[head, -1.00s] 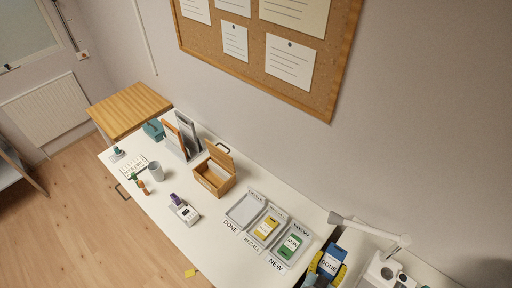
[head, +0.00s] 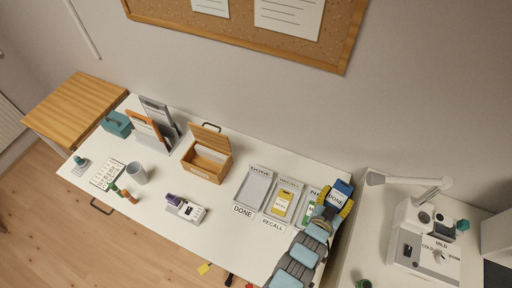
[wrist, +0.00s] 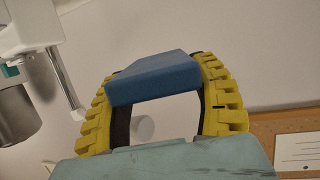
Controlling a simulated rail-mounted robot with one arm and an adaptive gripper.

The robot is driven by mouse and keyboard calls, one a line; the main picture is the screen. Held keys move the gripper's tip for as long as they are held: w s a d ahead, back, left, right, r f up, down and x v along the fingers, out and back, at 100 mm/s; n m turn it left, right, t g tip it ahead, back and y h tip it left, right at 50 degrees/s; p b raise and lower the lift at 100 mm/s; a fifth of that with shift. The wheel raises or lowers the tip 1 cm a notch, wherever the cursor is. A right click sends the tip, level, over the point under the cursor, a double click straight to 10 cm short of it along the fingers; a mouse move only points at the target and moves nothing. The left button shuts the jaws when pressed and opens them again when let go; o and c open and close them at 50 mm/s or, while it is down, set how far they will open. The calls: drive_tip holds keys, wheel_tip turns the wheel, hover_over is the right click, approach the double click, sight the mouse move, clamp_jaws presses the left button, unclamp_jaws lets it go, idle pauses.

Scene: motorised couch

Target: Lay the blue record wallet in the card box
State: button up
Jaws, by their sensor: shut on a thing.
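The blue record wallet (head: 335,197) is held between the yellow fingers of my gripper (head: 340,202), over the right end of the white desk, by the NEW tray. In the wrist view the blue wallet (wrist: 155,78) spans the gap between the two yellow fingers (wrist: 165,92), which are shut on it. The wooden card box (head: 207,158) stands on the desk to the left of my gripper, its lid up at the back and pale cards inside.
Trays labelled DONE (head: 253,190), RECALL (head: 281,203) and NEW (head: 311,196) lie between the box and my gripper. A grey file holder (head: 161,115) stands left of the box. A white lamp arm (head: 410,183) is close on the right.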

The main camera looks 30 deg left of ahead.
drive_tip(key=f+b+x, duration=0.2)
drive_tip(key=b+x, duration=1.3)
drive_tip(key=b, duration=1)
drive_tip(key=shift+s+a+f+y, duration=0.3)
drive_tip(key=shift+a+y, duration=0.1)
drive_tip(key=shift+a, duration=0.4)
